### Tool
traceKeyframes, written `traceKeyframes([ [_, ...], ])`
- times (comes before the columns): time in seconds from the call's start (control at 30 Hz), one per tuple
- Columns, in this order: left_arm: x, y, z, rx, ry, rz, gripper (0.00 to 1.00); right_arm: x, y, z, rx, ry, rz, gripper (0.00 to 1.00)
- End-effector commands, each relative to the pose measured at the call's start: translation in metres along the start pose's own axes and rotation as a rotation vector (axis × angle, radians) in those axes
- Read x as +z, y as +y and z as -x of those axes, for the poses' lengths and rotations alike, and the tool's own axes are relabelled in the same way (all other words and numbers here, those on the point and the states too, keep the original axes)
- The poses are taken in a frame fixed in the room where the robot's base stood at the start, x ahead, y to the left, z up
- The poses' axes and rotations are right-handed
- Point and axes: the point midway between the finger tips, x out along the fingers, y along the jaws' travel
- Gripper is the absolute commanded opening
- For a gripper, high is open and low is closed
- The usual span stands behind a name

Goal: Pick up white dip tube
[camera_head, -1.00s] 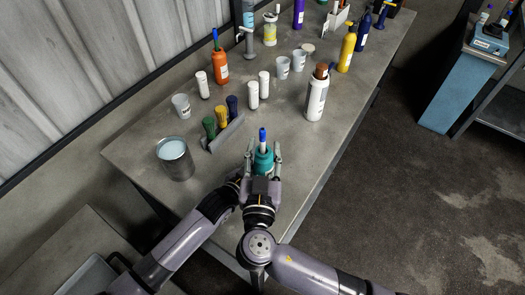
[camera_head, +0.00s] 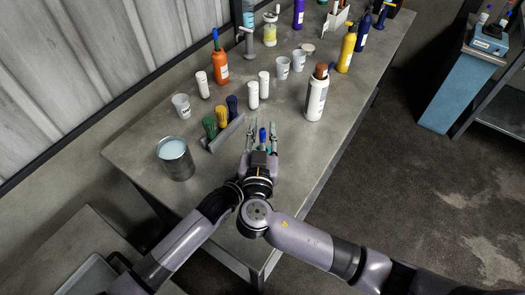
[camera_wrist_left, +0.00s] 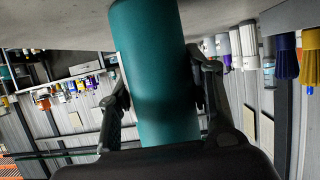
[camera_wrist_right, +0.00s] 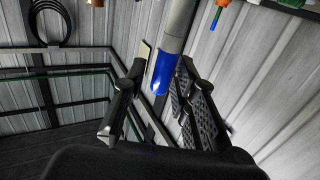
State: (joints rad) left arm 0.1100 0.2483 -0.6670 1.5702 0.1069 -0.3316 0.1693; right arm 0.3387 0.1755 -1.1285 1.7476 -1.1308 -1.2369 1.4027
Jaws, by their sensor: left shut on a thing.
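A teal bottle (camera_wrist_left: 155,75) stands between the fingers of my left gripper (camera_wrist_left: 160,95), which is shut on it in the left wrist view. In the head view the bottle is almost wholly hidden under my right gripper (camera_head: 262,137). A pale tube with a blue end (camera_wrist_right: 165,72) lies between the right gripper's fingers in the right wrist view. Its blue end (camera_head: 262,134) also shows between the fingertips in the head view. The right fingers are apart, with a visible gap on the left side of the tube. Where the tube enters the bottle is hidden.
The grey workbench (camera_head: 135,150) carries a metal can (camera_head: 175,160), a holder with green, yellow and blue brushes (camera_head: 222,117), and several white cylinders. A white bottle with a brown top (camera_head: 316,93) stands beyond the grippers. Bare bench lies right of the grippers.

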Motion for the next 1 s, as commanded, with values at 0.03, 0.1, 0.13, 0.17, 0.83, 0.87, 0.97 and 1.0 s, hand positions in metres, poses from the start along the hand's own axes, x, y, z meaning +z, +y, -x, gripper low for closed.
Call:
traceKeyframes([
  [0.03, 0.0, 0.0, 0.0, 0.0, -0.001, 0.0, 0.15, 0.0, 0.0, 0.0, 0.0, 0.0, 0.0, 0.21],
  [0.1, 0.0, 0.0, 0.0, 0.0, -0.001, 0.0, 0.15, 0.0, 0.0, 0.0, 0.0, 0.0, 0.0, 0.16],
  [0.13, 0.0, 0.0, 0.0, 0.0, -0.001, 0.0, 0.15, 0.0, 0.0, 0.0, 0.0, 0.0, 0.0, 0.14],
  [0.17, 0.0, 0.0, 0.0, 0.0, -0.001, 0.0, 0.15, 0.0, 0.0, 0.0, 0.0, 0.0, 0.0, 0.12],
  [0.83, 0.0, 0.0, 0.0, 0.0, -0.001, 0.0, 0.15, -0.016, 0.0, 0.0, 0.0, 0.0, -0.006, 0.0],
  [0.87, 0.0, 0.0, 0.0, -0.001, -0.001, 0.0, 0.15, -0.021, 0.0, 0.0, 0.0, 0.0, -0.006, 0.0],
  [0.97, 0.0, 0.0, 0.0, -0.001, -0.001, 0.0, 0.15, -0.043, -0.001, 0.0, 0.0, 0.002, -0.009, 0.0],
  [1.0, 0.001, 0.0, 0.0, -0.001, -0.001, 0.0, 0.15, -0.051, -0.001, 0.0, -0.001, 0.002, -0.009, 0.0],
])
